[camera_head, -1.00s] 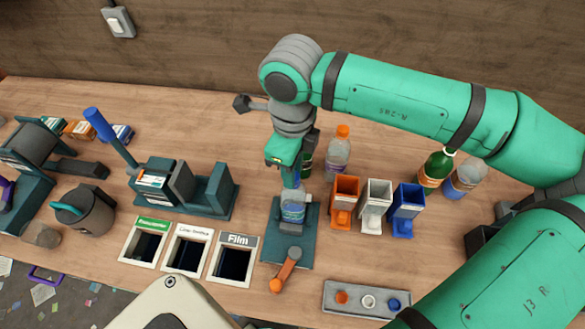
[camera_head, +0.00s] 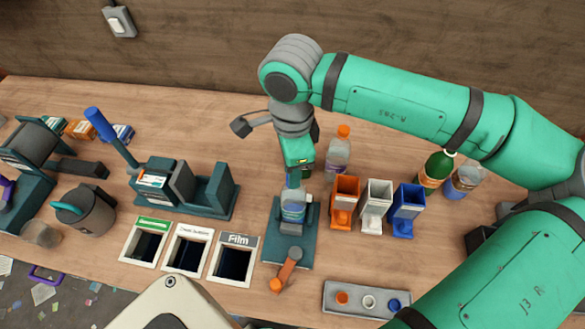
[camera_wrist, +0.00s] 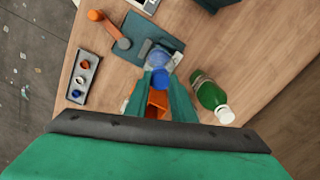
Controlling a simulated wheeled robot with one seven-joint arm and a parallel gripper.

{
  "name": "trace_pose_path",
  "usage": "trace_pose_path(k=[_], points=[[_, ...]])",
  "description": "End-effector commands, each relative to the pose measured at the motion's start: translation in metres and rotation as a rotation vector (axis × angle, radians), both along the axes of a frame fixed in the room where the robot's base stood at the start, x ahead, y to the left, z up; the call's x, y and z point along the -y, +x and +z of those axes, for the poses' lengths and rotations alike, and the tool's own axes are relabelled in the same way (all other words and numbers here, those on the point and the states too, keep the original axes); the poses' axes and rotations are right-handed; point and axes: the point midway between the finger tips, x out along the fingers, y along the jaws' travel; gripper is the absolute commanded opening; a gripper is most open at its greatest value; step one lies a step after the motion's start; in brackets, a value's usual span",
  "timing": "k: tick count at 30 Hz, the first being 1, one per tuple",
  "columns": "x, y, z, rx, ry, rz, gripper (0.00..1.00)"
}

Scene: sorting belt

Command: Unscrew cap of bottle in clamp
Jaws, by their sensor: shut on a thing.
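A clear bottle (camera_head: 293,212) with a bluish label stands upright in the clamp (camera_head: 290,248), a dark teal plate with an orange-knobbed lever. My gripper (camera_head: 292,180) points down right above the bottle and is shut on its blue cap. In the wrist view the blue cap (camera_wrist: 159,78) sits between the two teal fingers of my gripper (camera_wrist: 163,88). The cap is mostly hidden by the fingers in the head view. I cannot tell whether it is still threaded on the neck.
Orange (camera_head: 344,192), white (camera_head: 376,193) and blue (camera_head: 408,198) bins stand right of the clamp. A tray with coloured rings (camera_head: 367,299) lies in front. A Film opening (camera_head: 235,258) is at left. An orange-capped bottle (camera_head: 338,152) and a green bottle (camera_head: 435,170) stand behind.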

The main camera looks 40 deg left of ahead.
Motion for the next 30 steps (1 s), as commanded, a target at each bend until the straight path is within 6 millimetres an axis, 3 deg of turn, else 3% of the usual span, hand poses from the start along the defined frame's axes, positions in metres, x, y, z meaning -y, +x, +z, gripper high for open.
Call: trace_pose_path(k=[30], points=[[0.0, 0.0, 0.02, 0.0, 0.001, 0.024, 0.01]])
